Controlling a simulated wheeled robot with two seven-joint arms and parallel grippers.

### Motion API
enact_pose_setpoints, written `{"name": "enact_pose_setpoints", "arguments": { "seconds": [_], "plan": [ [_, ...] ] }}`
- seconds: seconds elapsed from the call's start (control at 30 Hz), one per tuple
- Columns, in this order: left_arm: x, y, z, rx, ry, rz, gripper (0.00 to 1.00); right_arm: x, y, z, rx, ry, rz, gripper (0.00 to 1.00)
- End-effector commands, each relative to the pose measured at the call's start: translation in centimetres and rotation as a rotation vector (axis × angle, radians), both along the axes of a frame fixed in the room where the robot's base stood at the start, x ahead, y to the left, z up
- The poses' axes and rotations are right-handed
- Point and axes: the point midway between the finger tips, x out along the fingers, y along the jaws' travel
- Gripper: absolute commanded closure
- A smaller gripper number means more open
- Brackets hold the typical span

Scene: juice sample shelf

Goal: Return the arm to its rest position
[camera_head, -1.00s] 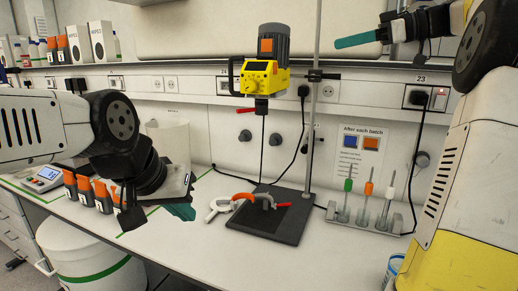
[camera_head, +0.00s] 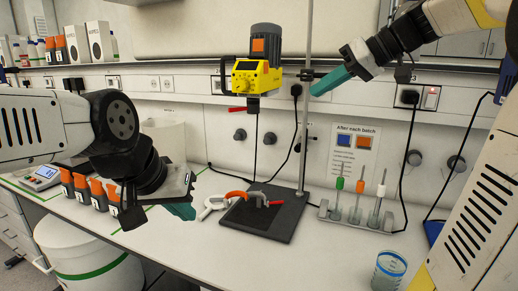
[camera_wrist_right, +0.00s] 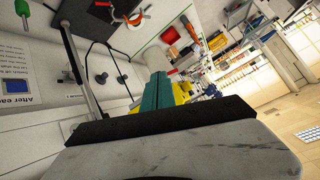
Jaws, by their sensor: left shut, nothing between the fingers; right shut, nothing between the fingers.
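My right gripper (camera_head: 332,79) is at the upper right of the head view, raised above the bench and to the right of the yellow stirrer motor. Its teal fingers are together and empty. They also show in the right wrist view (camera_wrist_right: 157,92), pressed side by side. My left gripper (camera_head: 182,210) hangs at the left over the bench, in front of the orange-capped bottles' right end. Its teal fingertips are partly hidden behind its dark mount, and nothing is seen in them.
The yellow stirrer (camera_head: 256,75) hangs on a metal stand (camera_head: 304,130) with a dark base plate (camera_head: 262,220). A rack (camera_head: 357,216) holds several colour-handled tools. A cup of bluish liquid (camera_head: 389,270) stands at the front right. Orange-capped bottles (camera_head: 96,192) stand left. The front middle bench is clear.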

Motion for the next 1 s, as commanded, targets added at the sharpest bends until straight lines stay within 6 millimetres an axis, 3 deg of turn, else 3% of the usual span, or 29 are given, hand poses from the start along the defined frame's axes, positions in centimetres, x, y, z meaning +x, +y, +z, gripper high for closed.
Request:
{"name": "enact_pose_setpoints", "arguments": {
  "seconds": [0.13, 0.3, 0.4, 0.5, 0.63, 1.0],
  "plan": [
    [0.0, 0.0, 0.0, 0.0, 0.0, 0.0, 1.0, -5.9, 1.8, -6.1, -0.102, 0.173, -0.175, 1.0],
    [0.0, 0.0, 0.0, 0.0, 0.0, 0.0, 1.0, -12.6, 1.6, -14.2, -0.224, 0.271, -0.412, 1.0],
    [0.0, 0.0, 0.0, 0.0, 0.0, 0.0, 1.0, -15.2, 1.0, -17.6, -0.262, 0.269, -0.508, 1.0],
    [0.0, 0.0, 0.0, 0.0, 0.0, 0.0, 1.0, -16.7, 0.6, -19.8, -0.279, 0.256, -0.566, 1.0],
    [0.0, 0.0, 0.0, 0.0, 0.0, 0.0, 1.0, -17.4, 0.4, -21.1, -0.285, 0.246, -0.599, 1.0],
    [0.0, 0.0, 0.0, 0.0, 0.0, 0.0, 1.0, -17.4, 0.4, -21.1, -0.285, 0.246, -0.599, 1.0]
  ]
}}
